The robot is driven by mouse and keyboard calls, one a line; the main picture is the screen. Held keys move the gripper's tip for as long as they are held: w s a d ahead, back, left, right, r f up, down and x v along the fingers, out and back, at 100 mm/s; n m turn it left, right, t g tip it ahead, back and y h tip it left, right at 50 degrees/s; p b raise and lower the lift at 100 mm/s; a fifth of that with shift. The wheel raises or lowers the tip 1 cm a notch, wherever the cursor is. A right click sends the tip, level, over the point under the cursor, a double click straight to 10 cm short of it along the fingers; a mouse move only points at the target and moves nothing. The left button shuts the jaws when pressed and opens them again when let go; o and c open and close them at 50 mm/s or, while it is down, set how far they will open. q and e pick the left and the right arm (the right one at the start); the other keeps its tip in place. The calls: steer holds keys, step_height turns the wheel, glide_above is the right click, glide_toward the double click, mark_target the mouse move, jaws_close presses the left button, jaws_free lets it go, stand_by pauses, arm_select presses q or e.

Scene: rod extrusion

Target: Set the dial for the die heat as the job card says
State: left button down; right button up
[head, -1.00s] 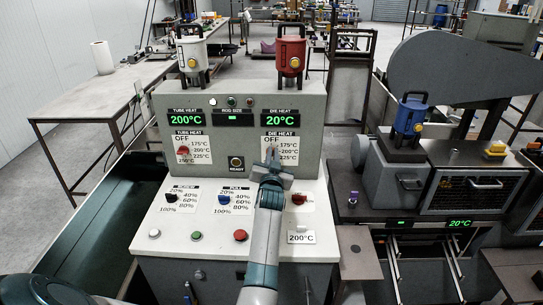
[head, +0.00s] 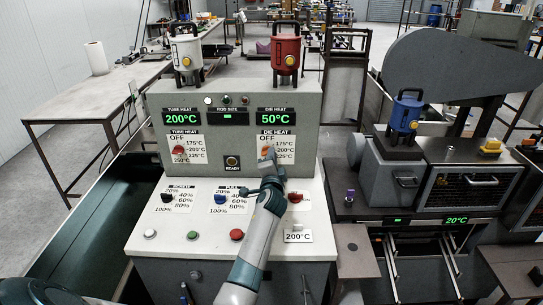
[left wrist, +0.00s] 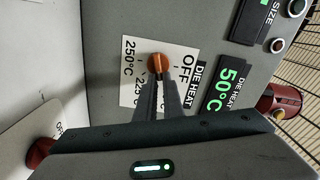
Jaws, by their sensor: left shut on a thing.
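The die heat dial, an orange knob (left wrist: 159,61), sits on its white scale plate marked OFF, 175, 200, 225 and more. My left gripper (head: 270,155) is at this dial on the upright panel; in the left wrist view its fingers (left wrist: 157,95) are shut on the knob. The die heat display (head: 276,117) reads 50°C in green. The job card (head: 298,236), reading 200°C, lies at the lower right of the console. The knob's exact pointer direction is hard to tell. My right gripper is not in view.
The tube heat dial (head: 180,150) and its 200°C display (head: 182,118) are to the left. A ready button (head: 232,162) sits between the dials.

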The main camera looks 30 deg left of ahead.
arm_select(q)
steer(key=shift+f+m, duration=0.2)
steer(key=shift+m, duration=0.7)
steer(key=shift+f+m, duration=0.15)
steer(key=shift+m, duration=0.75)
steer(key=c, duration=1.9)
jaws_free()
steer(key=shift+o, duration=0.2)
steer(key=b+v, duration=0.3)
steer(key=v, duration=1.4)
steer(key=shift+s, duration=0.2)
steer(key=shift+f, duration=0.1)
